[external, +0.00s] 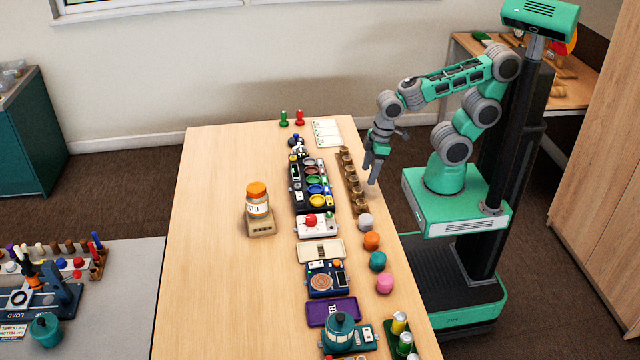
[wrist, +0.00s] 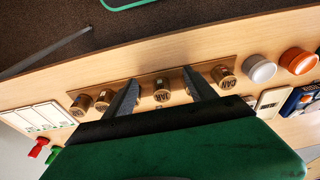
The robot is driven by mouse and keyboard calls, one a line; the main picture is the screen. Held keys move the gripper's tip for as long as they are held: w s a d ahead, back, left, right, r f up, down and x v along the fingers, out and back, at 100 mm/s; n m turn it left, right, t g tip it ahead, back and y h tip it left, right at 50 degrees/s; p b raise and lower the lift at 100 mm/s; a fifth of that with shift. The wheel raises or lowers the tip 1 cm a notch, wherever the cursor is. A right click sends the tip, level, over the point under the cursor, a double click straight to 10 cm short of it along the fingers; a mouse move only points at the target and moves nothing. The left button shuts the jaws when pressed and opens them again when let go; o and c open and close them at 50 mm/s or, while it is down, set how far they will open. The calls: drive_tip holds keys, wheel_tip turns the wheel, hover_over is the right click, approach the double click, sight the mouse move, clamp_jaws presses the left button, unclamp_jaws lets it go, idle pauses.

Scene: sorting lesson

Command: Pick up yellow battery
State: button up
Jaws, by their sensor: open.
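A yellow cylinder (external: 399,322), which looks like the yellow battery, stands upright in a green holder (external: 390,340) at the near right corner of the table in the external view. A green cylinder (external: 405,343) stands just in front of it. My gripper (external: 371,175) is at the far right side of the table, far from the yellow cylinder. It points down above the wooden rack (external: 343,160). In the wrist view my gripper (wrist: 160,88) is open and empty, with its fingers apart over the rack (wrist: 170,72). The yellow cylinder does not show in the wrist view.
Several brown pegs stand in the rack. White (external: 365,222), orange (external: 371,240), teal (external: 377,261) and pink (external: 384,283) knobs line the right edge. Devices fill the table's middle, with a jar (external: 258,200) on their left. The table's left side is largely bare.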

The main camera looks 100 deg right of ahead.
drive_tip(key=shift+c, duration=0.8)
drive_tip(key=shift+w, duration=0.1)
